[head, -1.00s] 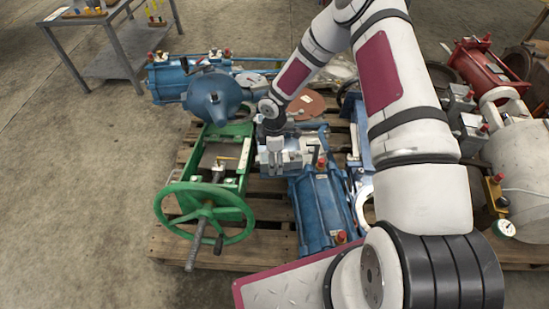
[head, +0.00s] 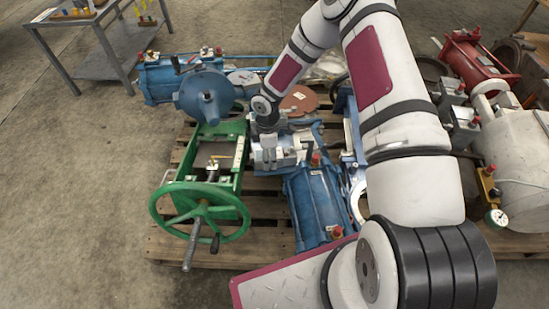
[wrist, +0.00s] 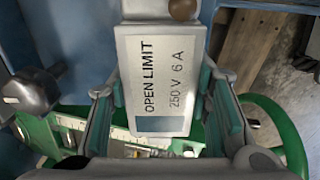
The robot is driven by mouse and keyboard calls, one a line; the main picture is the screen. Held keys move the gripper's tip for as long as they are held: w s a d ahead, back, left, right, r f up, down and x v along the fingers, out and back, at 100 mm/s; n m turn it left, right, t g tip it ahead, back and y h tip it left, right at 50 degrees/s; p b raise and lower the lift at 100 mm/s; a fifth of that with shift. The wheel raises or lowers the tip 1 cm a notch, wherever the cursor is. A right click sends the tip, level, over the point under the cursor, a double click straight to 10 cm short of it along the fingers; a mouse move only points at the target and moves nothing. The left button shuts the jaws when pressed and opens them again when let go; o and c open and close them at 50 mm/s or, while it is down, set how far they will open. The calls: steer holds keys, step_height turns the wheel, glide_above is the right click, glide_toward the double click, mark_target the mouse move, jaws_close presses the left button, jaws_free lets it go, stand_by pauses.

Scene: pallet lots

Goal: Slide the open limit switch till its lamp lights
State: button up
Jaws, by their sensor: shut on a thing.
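In the head view my gripper (head: 267,152) is at the grey blocks beside the green frame (head: 233,170); the switch itself is hard to make out there.
A green handwheel (head: 165,190) stands at the frame's front, and a blue cylinder (head: 314,205) lies to the right of my gripper. In the wrist view a dark knob (wrist: 38,92) is left of the switch. A wooden pallet (head: 260,240) lies underneath. Open floor is at left.

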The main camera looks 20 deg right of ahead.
steer(key=shift+w+d+f, duration=0.1)
steer(key=shift+w, duration=0.45)
stand_by(1.2)
